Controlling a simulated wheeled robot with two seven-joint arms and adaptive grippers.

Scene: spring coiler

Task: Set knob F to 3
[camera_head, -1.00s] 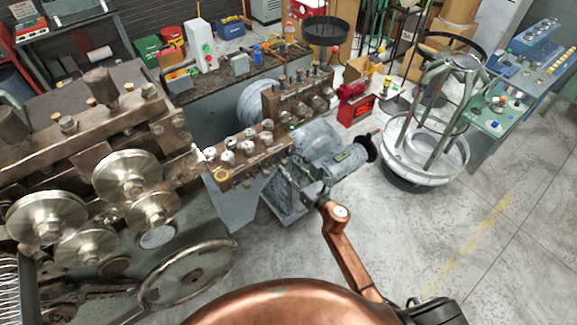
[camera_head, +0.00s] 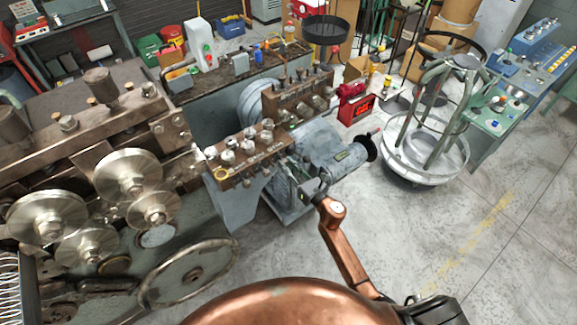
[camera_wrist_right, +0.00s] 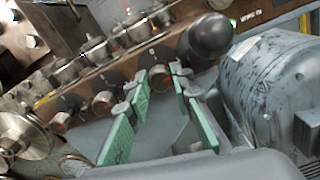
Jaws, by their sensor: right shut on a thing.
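A brown control panel (camera_head: 255,163) with metal knobs on top and small knobs along its front stands at the middle of the head view. My right gripper (camera_head: 300,175) is at the panel's front right. The letters and scale are too small to read, so I cannot tell which knob is F. My left gripper is out of view.
A grey motor (camera_head: 343,160) stands close to the right of my right gripper; it also shows in the wrist view (camera_wrist_right: 275,90). A black ball (camera_wrist_right: 208,36) is just above the fingers. Large metal rollers (camera_head: 128,175) are at left. Open floor (camera_head: 450,235) lies at right.

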